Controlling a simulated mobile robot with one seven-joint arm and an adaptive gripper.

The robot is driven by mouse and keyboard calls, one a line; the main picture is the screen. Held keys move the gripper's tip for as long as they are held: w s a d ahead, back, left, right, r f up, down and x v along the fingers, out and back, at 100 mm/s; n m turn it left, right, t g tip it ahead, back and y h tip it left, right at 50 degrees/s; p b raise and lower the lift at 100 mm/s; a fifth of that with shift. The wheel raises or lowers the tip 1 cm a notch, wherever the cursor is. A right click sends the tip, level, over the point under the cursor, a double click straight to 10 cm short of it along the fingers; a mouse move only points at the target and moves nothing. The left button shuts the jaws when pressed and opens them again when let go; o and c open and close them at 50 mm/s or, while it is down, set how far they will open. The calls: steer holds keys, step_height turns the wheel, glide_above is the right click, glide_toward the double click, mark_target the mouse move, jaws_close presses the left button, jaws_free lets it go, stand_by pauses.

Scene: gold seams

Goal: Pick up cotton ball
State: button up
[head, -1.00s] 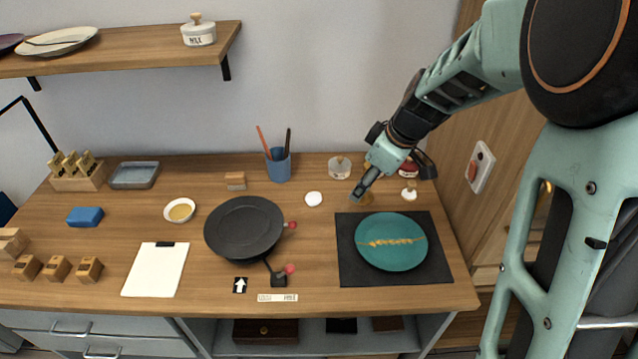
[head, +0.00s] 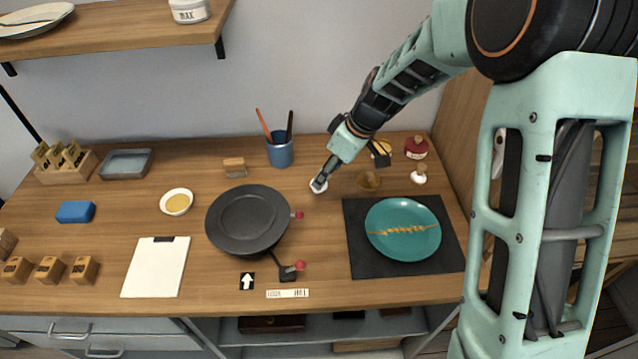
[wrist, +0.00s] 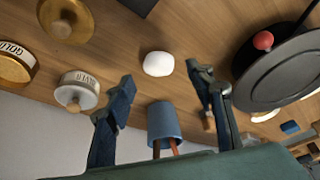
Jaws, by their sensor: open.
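The cotton ball (wrist: 158,64) is a small white rounded lump on the wooden worktop. In the wrist view it lies just beyond and between the two fingertips, apart from both. My gripper (wrist: 161,77) is open and empty. In the head view my gripper (head: 319,183) points down at the cotton ball (head: 318,188) and partly covers it. The exact height of the fingertips above the worktop cannot be told.
A blue cup (head: 280,150) with brushes stands behind and left of my gripper. A black round stand (head: 247,220) is at front left. A teal plate (head: 403,246) with a gold seam lies on a dark mat (head: 360,262) at right. Small jars stand nearby, including a gold-lidded one (wrist: 66,18).

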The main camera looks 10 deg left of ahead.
steer(key=shift+p+x, duration=0.5)
steer(key=shift+x, duration=2.2)
steer(key=shift+w, duration=0.2)
steer(key=c, duration=0.8)
